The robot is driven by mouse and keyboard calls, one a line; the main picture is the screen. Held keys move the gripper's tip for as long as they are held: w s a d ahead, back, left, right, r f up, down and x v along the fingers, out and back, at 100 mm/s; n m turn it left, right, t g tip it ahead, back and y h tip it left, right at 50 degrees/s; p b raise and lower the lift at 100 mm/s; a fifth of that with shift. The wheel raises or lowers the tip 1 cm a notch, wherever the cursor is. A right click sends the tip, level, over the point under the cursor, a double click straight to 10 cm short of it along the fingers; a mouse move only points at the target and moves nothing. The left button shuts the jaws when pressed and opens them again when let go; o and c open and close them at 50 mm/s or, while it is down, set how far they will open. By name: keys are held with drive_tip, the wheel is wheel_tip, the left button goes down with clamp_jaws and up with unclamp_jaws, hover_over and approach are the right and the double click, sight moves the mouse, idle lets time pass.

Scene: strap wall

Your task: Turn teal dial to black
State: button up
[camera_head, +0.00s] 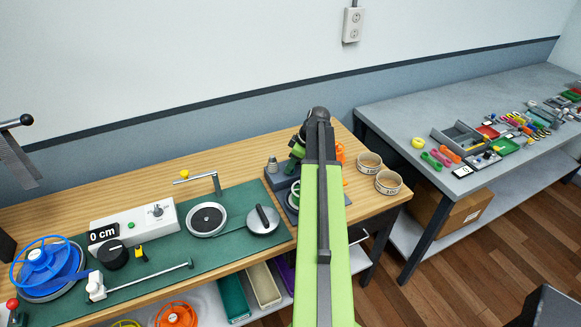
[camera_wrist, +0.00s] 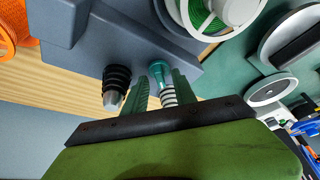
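In the wrist view, a teal knob-like part (camera_wrist: 157,72) with a pale, dark-ringed stem (camera_wrist: 168,96) stands out from a grey block (camera_wrist: 90,38). I take it for the teal dial. Beside it on the left is a black ribbed part with a grey tip (camera_wrist: 115,85). My gripper (camera_wrist: 160,84) has its two green fingers spread, one on each side of the teal part. Small gaps seem to show, and contact is not clear. In the head view, my arm covers much of this device, and the fingertips and the teal part cannot be made out.
A white spool with green winding (camera_wrist: 208,12) is close to the right finger. An orange spool (camera_wrist: 12,28) lies left. In the head view, two round tan containers (camera_head: 388,182) stand right of my arm. A green mat (camera_head: 235,252) with dials and levers lies left.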

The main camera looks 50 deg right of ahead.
clamp_jaws()
